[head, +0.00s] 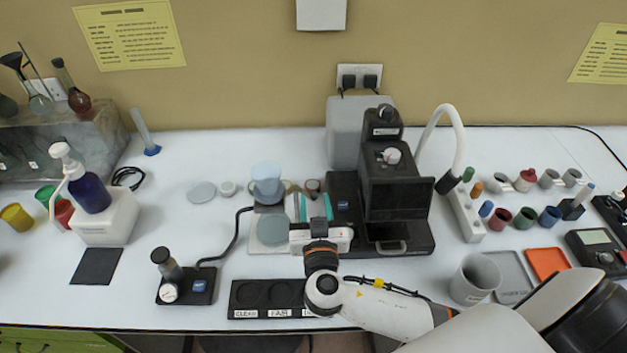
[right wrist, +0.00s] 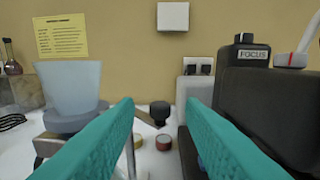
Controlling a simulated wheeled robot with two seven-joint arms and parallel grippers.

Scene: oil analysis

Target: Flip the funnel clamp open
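A small black knob on a stem (right wrist: 160,112), possibly part of the funnel clamp, shows beyond my fingertips; I cannot tell if the clamp is closed. My right gripper (head: 310,203) is just right of the funnel. In the right wrist view its teal fingers (right wrist: 160,106) are apart, with nothing held between them. My left gripper is not in view.
The black machine marked FOCUS (head: 396,190) stands close on the right of the gripper. A small red-topped container (right wrist: 164,142) sits beyond the fingers. A black labelled tray (head: 250,298) lies at the front edge.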

